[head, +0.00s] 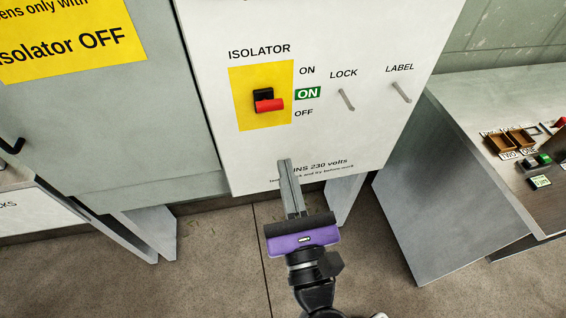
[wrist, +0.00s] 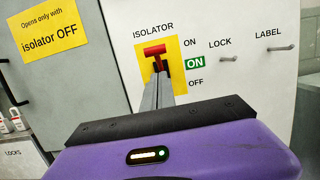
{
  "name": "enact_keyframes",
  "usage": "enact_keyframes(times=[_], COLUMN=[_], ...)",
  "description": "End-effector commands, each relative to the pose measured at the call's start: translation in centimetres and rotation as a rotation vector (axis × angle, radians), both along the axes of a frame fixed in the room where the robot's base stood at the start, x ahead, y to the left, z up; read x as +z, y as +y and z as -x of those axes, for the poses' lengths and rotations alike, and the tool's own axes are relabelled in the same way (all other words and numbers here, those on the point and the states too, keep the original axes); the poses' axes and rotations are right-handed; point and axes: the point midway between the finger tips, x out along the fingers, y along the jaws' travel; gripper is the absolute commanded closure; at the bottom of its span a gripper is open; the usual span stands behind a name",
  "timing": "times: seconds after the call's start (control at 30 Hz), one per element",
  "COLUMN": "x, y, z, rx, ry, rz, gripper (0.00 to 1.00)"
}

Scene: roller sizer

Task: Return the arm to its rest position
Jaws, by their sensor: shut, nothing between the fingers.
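My gripper (head: 286,164) is shut and empty, its long grey fingers together. It is in front of the lower part of the white isolator panel (head: 215,60), below the switch in the head view. The isolator switch has a red handle (head: 269,105) on a black base over a yellow plate (head: 240,115). In the wrist view the red handle (wrist: 154,49) shows just beyond my fingertips (wrist: 158,76), which hide part of the yellow plate. I cannot tell the exact gap to the panel.
LOCK (head: 346,99) and LABEL (head: 401,91) pegs stick out of the panel, both bare. A grey desk (head: 450,95) with small trays and buttons stands at the right. A grey cabinet door (head: 90,120) is at the left. Open floor (head: 220,260) lies below.

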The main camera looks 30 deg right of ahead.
Motion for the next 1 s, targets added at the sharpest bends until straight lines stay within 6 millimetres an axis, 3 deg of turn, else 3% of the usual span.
enact_keyframes(times=[0.73, 0.87, 1.0], x=[0.1, 1.1, 2.7], y=[0.1, 0.8, 1.0], z=[0.4, 0.4, 1.8], rx=[-0.007, -0.034, -0.133], ry=[0.012, 0.044, 0.117], rz=[0.038, 0.262, 0.762], gripper=[1.00, 1.00, 1.00])
